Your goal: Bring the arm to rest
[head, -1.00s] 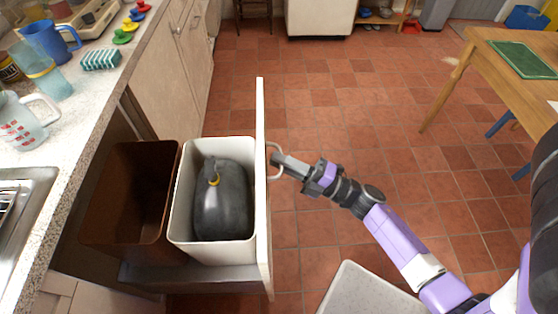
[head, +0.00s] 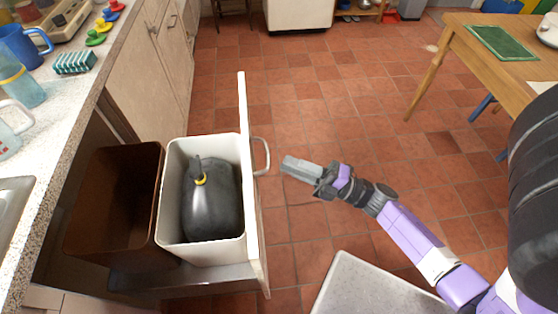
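My gripper (head: 287,167) is in the middle of the head view, over the tiled floor, at the end of my purple and black arm. It is a short way right of the handle (head: 262,157) of the pulled-out bin drawer (head: 252,190), with a gap between them. Its fingers look close together, but the view does not show whether they are fully shut. I see nothing held in it. The drawer holds a white bin (head: 172,215) with a black tied bag (head: 210,205) in it, and a brown empty bin (head: 115,200).
A counter (head: 75,110) with a sponge (head: 75,62), a blue mug and jugs runs along the left. A wooden table (head: 450,30) with a green mat (head: 502,42) stands at the upper right. Open tiled floor (head: 320,100) lies between them.

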